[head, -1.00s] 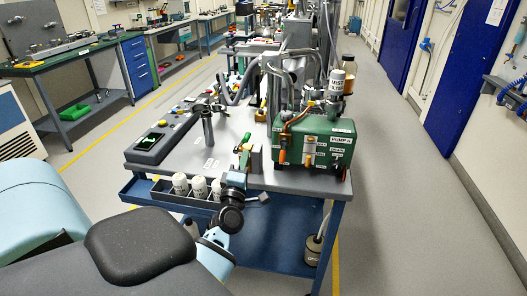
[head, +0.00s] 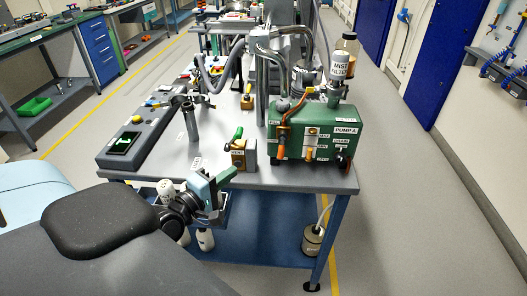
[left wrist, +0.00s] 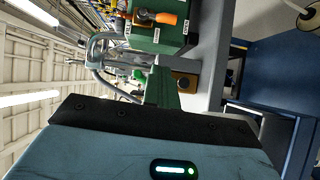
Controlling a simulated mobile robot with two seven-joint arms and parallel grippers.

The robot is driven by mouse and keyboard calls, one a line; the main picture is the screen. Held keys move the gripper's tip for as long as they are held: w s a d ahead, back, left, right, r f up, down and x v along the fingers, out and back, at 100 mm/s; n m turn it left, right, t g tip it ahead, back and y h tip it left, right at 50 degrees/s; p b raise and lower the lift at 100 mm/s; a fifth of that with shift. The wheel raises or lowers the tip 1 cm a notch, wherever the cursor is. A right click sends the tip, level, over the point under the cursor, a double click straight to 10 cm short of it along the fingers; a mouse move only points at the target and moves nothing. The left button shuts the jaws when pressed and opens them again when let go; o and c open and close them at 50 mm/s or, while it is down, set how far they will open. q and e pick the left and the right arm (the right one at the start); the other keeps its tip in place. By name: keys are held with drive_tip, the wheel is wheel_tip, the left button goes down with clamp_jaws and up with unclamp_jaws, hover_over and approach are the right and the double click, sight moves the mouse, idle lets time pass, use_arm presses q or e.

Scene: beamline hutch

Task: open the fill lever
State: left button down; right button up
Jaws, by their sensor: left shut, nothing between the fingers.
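The green pump box (head: 312,130), marked PUMP A, sits on the grey cart top (head: 222,172). A small FILL label is at its upper left corner. Beside the label, the fill lever (head: 281,151) has an orange handle hanging down the left of the box's face. A second orange handle (head: 309,153) hangs to its right. My left gripper (head: 228,180) is shut and empty at the cart's front edge, left of and nearer than the pump. The left wrist view shows its shut fingers (left wrist: 174,95) and an orange handle (left wrist: 166,18); I cannot tell which one.
A brass valve block (head: 244,155) with a green handle stands between my left gripper and the pump. A grey control box (head: 140,140) and an upright metal post (head: 190,122) stand to the left. The right aisle floor is clear.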

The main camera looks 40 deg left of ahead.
use_arm(q)
drive_tip(key=shift+d, duration=0.1)
use_arm(e)
drive_tip(key=shift+d, duration=0.15)
use_arm(q)
drive_tip(key=w, duration=0.9)
drive_tip(key=shift+w+d+p, duration=0.15)
drive_tip(key=shift+w+p, duration=0.05)
drive_tip(key=shift+p, duration=0.2)
drive_tip(key=w+d, duration=0.2)
drive_tip(key=w, duration=0.1)
drive_tip(key=shift+d+f+p, duration=0.1)
drive_tip(key=shift+d+p, duration=0.2)
drive_tip(key=shift+w+d+f, duration=0.1)
drive_tip(key=shift+d, duration=0.1)
use_arm(e)
drive_tip(key=shift+w+r+t, duration=0.3)
drive_tip(key=shift+w+r, duration=0.35)
drive_tip(key=shift+r, duration=0.3)
